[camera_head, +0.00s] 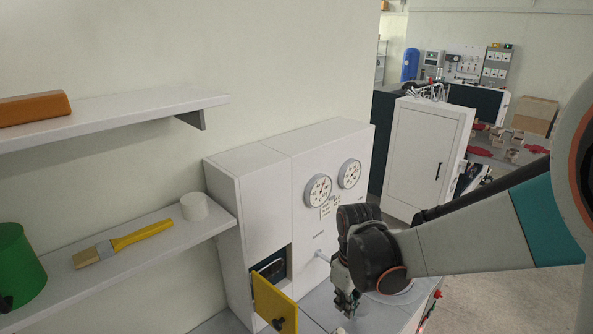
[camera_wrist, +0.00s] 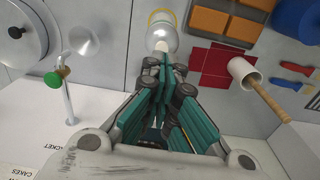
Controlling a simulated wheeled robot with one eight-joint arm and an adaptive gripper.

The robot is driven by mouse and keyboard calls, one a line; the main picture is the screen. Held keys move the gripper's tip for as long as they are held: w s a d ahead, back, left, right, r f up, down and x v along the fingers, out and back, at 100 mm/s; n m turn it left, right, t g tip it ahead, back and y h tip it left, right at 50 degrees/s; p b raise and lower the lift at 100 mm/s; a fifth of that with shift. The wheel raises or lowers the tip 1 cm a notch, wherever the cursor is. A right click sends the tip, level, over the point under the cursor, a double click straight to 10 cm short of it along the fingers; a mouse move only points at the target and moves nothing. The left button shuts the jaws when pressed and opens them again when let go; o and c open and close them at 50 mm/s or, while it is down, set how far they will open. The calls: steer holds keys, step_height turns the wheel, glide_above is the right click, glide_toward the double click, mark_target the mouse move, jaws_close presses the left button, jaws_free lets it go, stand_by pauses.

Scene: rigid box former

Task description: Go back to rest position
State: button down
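My gripper (camera_head: 345,303) hangs below my dark wrist joint in the head view, in front of the white machine with two dials (camera_head: 333,205). In the wrist view the teal fingers of my gripper (camera_wrist: 165,68) come together at their tips, and I see nothing clearly held between them. A pale round object with a yellow rim (camera_wrist: 165,25) shows just past the fingertips; I cannot tell whether they touch it.
A yellow door (camera_head: 273,305) stands open at the machine's lower front. Shelves at left hold a green container (camera_head: 18,268), a yellow-handled brush (camera_head: 125,243) and a white cylinder (camera_head: 194,206). A tap with a green knob (camera_wrist: 54,80) is near my gripper.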

steer(key=s+d+f+m+t+b, duration=0.3)
steer(key=s+b, duration=0.4)
steer(key=b, duration=0.3)
steer(key=s+d+f+m+t+b, duration=0.3)
steer(key=s+d+b, duration=0.4)
steer(key=b, duration=0.3)
steer(key=m+t, duration=0.1)
steer(key=m, duration=0.1)
steer(key=shift+f+m, duration=0.15)
steer(key=shift+m, duration=0.15)
steer(key=shift+s+a, duration=0.1)
steer(key=shift+s, duration=0.05)
